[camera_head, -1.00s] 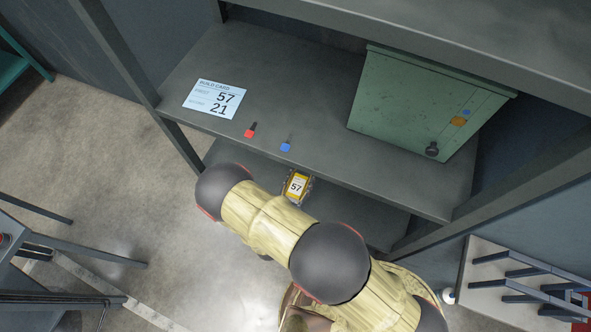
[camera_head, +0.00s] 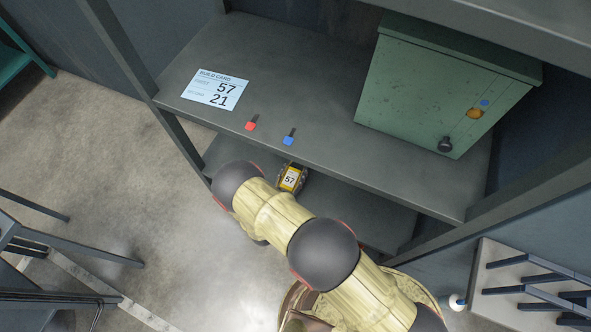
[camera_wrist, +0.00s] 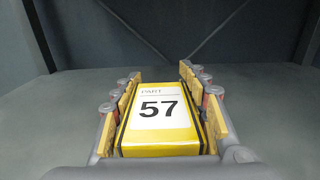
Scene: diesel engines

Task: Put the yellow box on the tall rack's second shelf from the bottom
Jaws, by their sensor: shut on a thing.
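The yellow box (camera_head: 291,179) has a white label reading PART 57. In the wrist view the yellow box (camera_wrist: 160,120) sits between the fingers of my gripper (camera_wrist: 160,100), which is shut on its two sides. In the head view my gripper (camera_head: 290,180) is at the front of the tall rack (camera_head: 330,150), just under the front edge of the shelf with the card. A lower grey shelf (camera_head: 360,205) lies beneath it. In the wrist view a grey shelf surface (camera_wrist: 50,110) spreads around the box; whether the box touches it I cannot tell.
On the upper shelf are a build card (camera_head: 216,89) reading 57 and 21, a red tag (camera_head: 250,124), a blue tag (camera_head: 289,138) and a green cabinet (camera_head: 435,90). A rack post (camera_head: 125,50) stands at left. A pronged stand (camera_head: 520,285) is at lower right.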

